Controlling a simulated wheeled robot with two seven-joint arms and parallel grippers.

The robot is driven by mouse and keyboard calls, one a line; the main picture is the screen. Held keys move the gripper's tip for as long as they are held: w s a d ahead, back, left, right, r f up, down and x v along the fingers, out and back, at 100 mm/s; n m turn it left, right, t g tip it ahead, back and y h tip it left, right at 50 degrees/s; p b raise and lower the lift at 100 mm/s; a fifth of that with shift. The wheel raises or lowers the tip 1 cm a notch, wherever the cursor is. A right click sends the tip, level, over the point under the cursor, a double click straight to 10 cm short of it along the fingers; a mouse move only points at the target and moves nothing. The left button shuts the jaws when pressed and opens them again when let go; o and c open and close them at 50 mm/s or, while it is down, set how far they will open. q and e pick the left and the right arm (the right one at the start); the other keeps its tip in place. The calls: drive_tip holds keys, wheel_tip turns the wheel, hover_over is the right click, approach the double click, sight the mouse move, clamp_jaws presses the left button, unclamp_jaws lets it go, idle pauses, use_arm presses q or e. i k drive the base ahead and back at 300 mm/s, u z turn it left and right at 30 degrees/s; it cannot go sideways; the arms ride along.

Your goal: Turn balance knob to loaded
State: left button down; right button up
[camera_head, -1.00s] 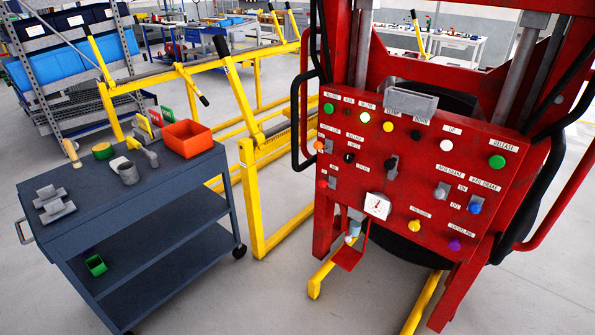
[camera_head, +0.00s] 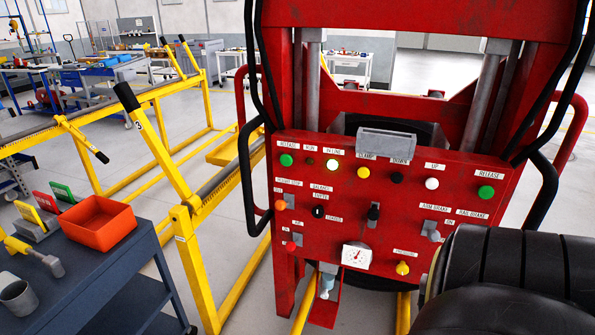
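The balance knob (camera_head: 318,212) is a small black knob on the left half of the red control panel (camera_head: 345,228). Labels reading balance and empty or similar small text sit above it, and a loaded label (camera_head: 334,218) sits just to its right. A small light mark shows on the knob, but it is too small to tell which way it points. Nothing touches the knob and it is not covered. Neither of my grippers shows in the view.
A large black ridged rounded shape (camera_head: 520,275) fills the lower right and hides the panel's lower right part. A dark cart with a red bin (camera_head: 97,222) stands at left. A yellow rail frame (camera_head: 188,225) runs beside the machine. Black hoses hang along both panel sides.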

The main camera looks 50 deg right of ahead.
sight(318, 212)
drive_tip(key=z, duration=0.8)
drive_tip(key=i, duration=0.95)
drive_tip(key=z, duration=1.1)
